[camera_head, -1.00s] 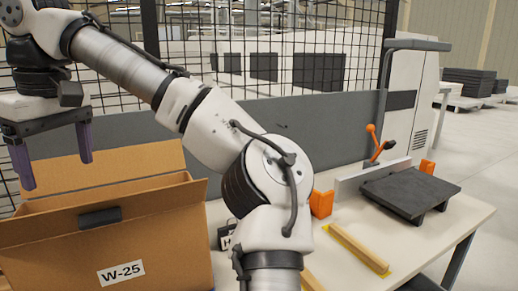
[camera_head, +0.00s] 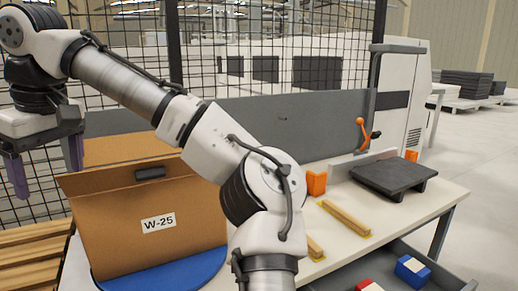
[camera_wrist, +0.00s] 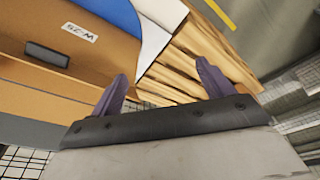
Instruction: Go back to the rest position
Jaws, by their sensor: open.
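My gripper (camera_head: 44,170) is at the left of the head view, its two purple fingers pointing down, wide apart and with nothing between them. It hangs to the left of the open cardboard box labelled W-25 (camera_head: 120,245), apart from it. In the wrist view my gripper (camera_wrist: 162,85) shows both fingers spread, with the box (camera_wrist: 60,75) to the left and a wooden pallet (camera_wrist: 185,65) beyond the fingertips. My arm hides part of the box and of the table.
The box stands on a blue round plate (camera_head: 190,275). The white table (camera_head: 400,212) carries wooden strips (camera_head: 346,218), a dark block (camera_head: 393,178) and an orange-handled clamp (camera_head: 364,133). An open drawer (camera_head: 440,278) below holds red and blue items (camera_head: 411,271). A mesh fence (camera_head: 270,65) stands behind.

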